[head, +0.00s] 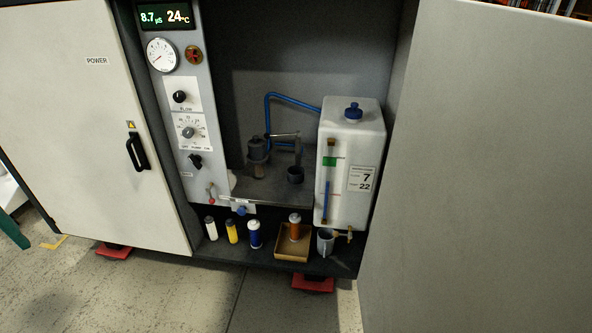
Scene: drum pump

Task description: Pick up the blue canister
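The blue canister (255,235) stands upright on the dark bottom shelf of the open cabinet, with a pale top. It is in a row, between a yellow canister (232,232) on its left and a tray holding an orange canister (295,227) on its right. Nothing hides the front of the blue canister. My gripper is not in view.
The cardboard-coloured tray (278,256) and a grey cup (325,242) under the white tank's (352,150) tap stand to the right. A control panel (182,100) rises at left. The open door (480,170) bounds the right side. The floor in front is clear.

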